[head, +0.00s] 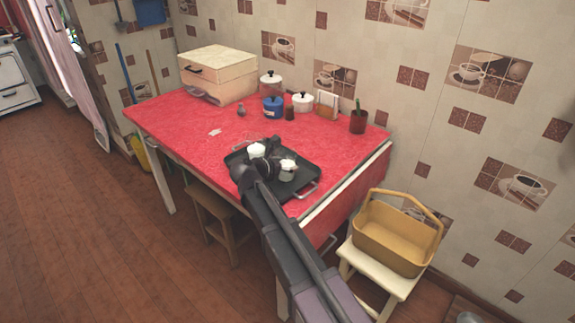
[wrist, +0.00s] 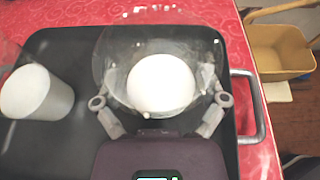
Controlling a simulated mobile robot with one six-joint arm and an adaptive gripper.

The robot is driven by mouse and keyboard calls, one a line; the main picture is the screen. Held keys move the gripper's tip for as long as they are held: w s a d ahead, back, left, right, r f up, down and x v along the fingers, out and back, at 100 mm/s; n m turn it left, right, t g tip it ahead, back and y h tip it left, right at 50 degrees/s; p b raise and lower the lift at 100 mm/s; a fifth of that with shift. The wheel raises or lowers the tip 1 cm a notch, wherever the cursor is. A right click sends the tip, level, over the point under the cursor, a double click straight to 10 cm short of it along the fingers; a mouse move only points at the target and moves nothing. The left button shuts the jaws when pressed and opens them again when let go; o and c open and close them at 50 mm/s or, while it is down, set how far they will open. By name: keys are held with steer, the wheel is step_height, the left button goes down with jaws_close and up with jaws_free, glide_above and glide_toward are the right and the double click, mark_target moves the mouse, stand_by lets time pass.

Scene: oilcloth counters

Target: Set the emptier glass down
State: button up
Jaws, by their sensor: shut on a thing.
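My gripper (wrist: 160,112) is shut on a clear glass (wrist: 112,65) with white contents, one finger on each side of it. The held glass also shows in the head view (head: 288,168), over the right part of the black tray (head: 240,160). I cannot tell whether its base touches the tray. A second glass with white contents (wrist: 38,92) stands on the tray to the left, apart from my gripper; it shows in the head view too (head: 256,150). Clear wall shows above the white in the held glass. The two fill levels are hard to compare.
The tray lies on a red table (head: 170,115). Behind it stand a blue pot (head: 273,106), white lidded pots (head: 302,102), a brown cup (head: 358,122) and a cream box (head: 218,68). A yellow basket (head: 395,240) sits on a stool at the right. The table's left part is mostly clear.

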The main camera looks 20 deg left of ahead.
steer(key=shift+f, duration=0.15)
steer(key=o, duration=1)
steer(key=shift+r, duration=0.2)
steer(key=p+v, duration=0.4)
steer(key=v, duration=0.8)
steer(key=shift+p, duration=0.35)
